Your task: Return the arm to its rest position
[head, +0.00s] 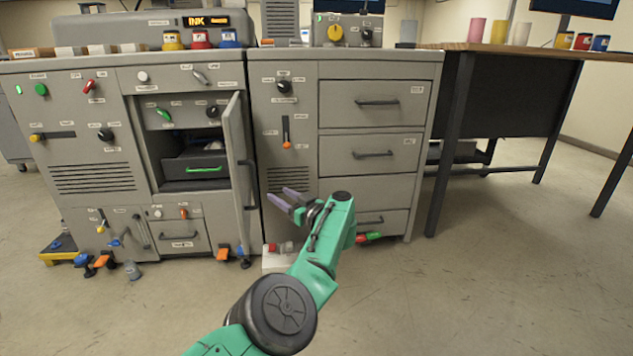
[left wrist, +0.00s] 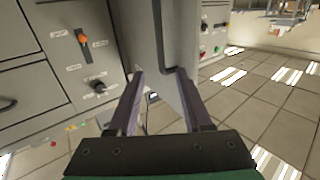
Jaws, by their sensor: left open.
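My left arm, green with dark joints, reaches up from the bottom of the head view. My left gripper (head: 287,200) is open and empty, with its two purple-grey fingers spread, in front of the grey machine cabinet. In the left wrist view the gripper (left wrist: 158,95) shows both fingers apart with nothing held between them. Beyond them stands the open cabinet door (left wrist: 178,35) with a dark edge and handle. My right gripper is in neither view.
The grey cabinet (head: 270,150) has an open door (head: 237,165) standing out left of my gripper, and drawers (head: 375,102) on the right. Small coloured parts (head: 85,262) lie along its foot. A wooden table (head: 530,50) stands at the right. The front floor (head: 480,290) is clear.

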